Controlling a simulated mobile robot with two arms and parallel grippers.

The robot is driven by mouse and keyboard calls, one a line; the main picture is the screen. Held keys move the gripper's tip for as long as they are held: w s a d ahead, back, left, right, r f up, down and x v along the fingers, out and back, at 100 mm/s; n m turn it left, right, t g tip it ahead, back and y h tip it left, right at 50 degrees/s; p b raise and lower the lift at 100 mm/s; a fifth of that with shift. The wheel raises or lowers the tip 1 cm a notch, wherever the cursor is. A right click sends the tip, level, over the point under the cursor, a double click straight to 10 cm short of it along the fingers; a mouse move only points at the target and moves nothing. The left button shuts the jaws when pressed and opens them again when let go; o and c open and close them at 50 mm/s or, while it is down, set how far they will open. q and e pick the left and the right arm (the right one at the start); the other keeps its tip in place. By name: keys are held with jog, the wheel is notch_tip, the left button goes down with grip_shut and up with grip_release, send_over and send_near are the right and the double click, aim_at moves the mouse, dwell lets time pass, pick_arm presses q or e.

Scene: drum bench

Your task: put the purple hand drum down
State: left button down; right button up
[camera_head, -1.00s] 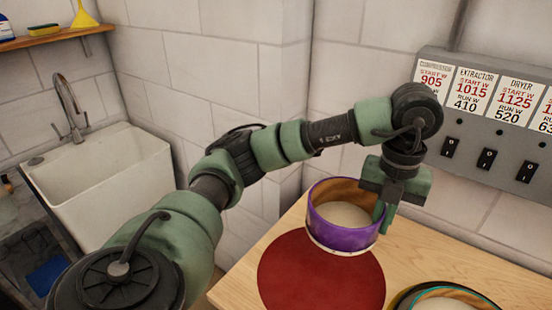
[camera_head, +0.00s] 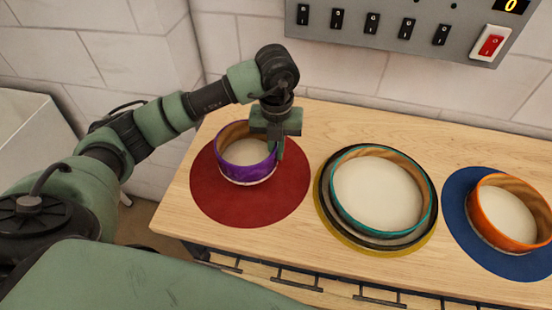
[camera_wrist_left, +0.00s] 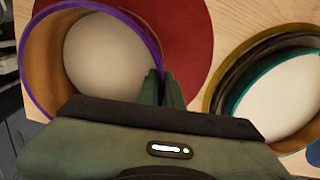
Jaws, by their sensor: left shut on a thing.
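My left gripper (camera_head: 279,150) points down and is shut on the drum's right wall. In the left wrist view the fingers (camera_wrist_left: 163,88) pinch the rim of the purple drum (camera_wrist_left: 152,30), with red mat (camera_wrist_left: 190,40) beside it. I cannot tell whether the drum's underside touches the mat. My right gripper is not in view.
A teal-rimmed drum on a black one (camera_head: 428,222) sits on a yellow mat to the right. An orange drum (camera_head: 486,232) stands on a blue mat (camera_head: 458,200) farther right. The wooden bench (camera_head: 345,125) is clear behind. A grey switch panel (camera_head: 400,35) hangs on the wall.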

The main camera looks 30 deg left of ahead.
aim_at(276, 163)
pick_arm(q)
jog(key=shift+f, duration=0.7)
notch_tip(276, 163, down, 3)
jog(key=shift+f+p, duration=0.2)
jog(key=shift+p, duration=0.2)
jog(key=shift+f, duration=0.2)
jog(key=c, duration=2)
grip_release()
jog(key=shift+f, duration=0.1)
jog(key=o, duration=0.4)
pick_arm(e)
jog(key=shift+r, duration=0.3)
pick_arm(q)
jog(key=shift+r, duration=0.2)
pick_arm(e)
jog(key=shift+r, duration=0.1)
